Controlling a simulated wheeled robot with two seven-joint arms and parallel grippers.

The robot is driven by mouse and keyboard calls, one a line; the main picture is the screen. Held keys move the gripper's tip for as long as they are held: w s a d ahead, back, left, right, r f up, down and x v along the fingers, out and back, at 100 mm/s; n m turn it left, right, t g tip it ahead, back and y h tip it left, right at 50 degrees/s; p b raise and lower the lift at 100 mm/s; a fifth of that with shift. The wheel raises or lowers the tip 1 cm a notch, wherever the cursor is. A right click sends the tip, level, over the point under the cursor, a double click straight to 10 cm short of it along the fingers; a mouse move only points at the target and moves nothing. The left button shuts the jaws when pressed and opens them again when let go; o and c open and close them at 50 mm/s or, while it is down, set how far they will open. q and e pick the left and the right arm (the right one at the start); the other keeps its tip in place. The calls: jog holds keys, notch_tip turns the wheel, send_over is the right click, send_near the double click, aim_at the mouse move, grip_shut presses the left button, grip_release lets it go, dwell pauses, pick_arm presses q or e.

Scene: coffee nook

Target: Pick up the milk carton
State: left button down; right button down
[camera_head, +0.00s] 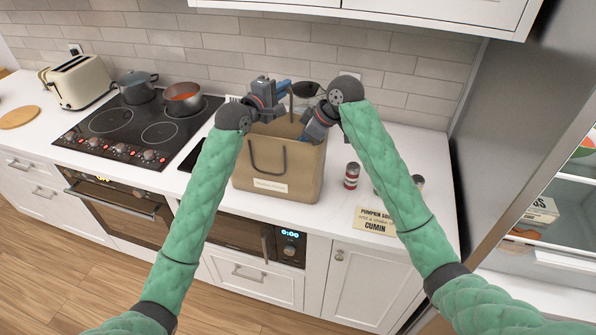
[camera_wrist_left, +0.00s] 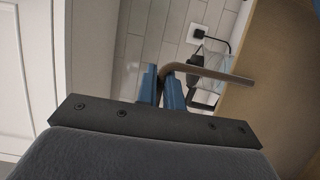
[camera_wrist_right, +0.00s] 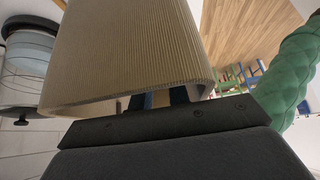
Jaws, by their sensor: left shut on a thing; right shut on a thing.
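I cannot make out a milk carton in any view. A brown paper bag (camera_head: 290,175) stands upright on the white counter, with a label on its front and a dark handle hanging there. My left gripper (camera_head: 286,86) is above the bag's back rim, shut on a brown bag handle (camera_wrist_left: 215,75), which shows between its blue fingers in the left wrist view (camera_wrist_left: 165,88). My right gripper (camera_head: 304,138) is at the bag's right top, shut; the bag's ridged wall (camera_wrist_right: 130,50) partly hides its fingers (camera_wrist_right: 165,98), and a brown strip shows between them.
The open fridge at right holds a pale box (camera_head: 540,212) with cut-off lettering. A red-and-white shaker (camera_head: 351,176) and a pumpkin soup card (camera_head: 375,221) are right of the bag. Pots (camera_head: 183,98) stand on the cooktop (camera_head: 115,125) at left, beyond it a toaster (camera_head: 78,80).

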jog(key=shift+f, duration=0.35)
pick_arm(q)
jog(key=shift+w+f, duration=0.1)
jog(key=shift+f, duration=0.05)
pick_arm(e)
notch_tip(320, 180, up, 28)
jog(key=shift+r, duration=0.25)
jog(key=shift+w, duration=0.1)
pick_arm(q)
jog(key=c, duration=1.5)
grip_release()
jog(key=shift+w, duration=0.1)
jog(key=shift+o, duration=0.2)
pick_arm(e)
jog(key=shift+w, duration=0.1)
